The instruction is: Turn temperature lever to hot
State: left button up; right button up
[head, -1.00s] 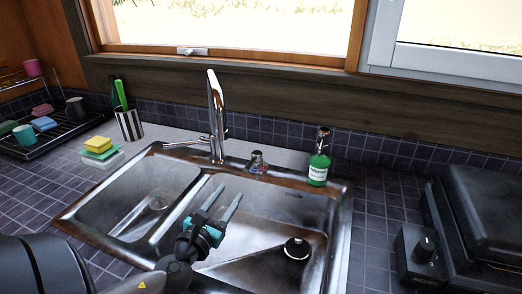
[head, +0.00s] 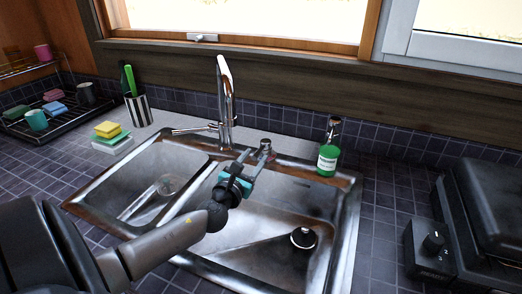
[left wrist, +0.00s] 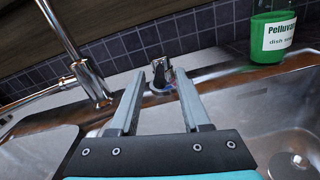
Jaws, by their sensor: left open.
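The small chrome temperature lever (head: 265,145) stands on the sink's back rim, between the faucet and the green soap bottle. In the left wrist view the lever (left wrist: 160,68) is upright, with a little blue at its base. My left gripper (head: 257,158) is open and empty over the back of the right basin. In the left wrist view its fingertips (left wrist: 158,80) point at the lever, one on each side in the picture; whether they touch it I cannot tell. In the head view the fingers partly cover the lever's base. My right gripper is out of view.
The tall chrome faucet (head: 225,100), with a side handle (head: 192,130), is just left of the lever. The soap bottle (head: 327,158) stands to the right. Sponges (head: 109,131) and a striped cup (head: 138,108) are at left. A black appliance (head: 485,215) is at right.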

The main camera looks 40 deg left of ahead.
aim_at(264, 145)
pick_arm(q)
jog(key=shift+b+x, duration=0.35)
jog(key=shift+x, duration=2.2)
grip_shut()
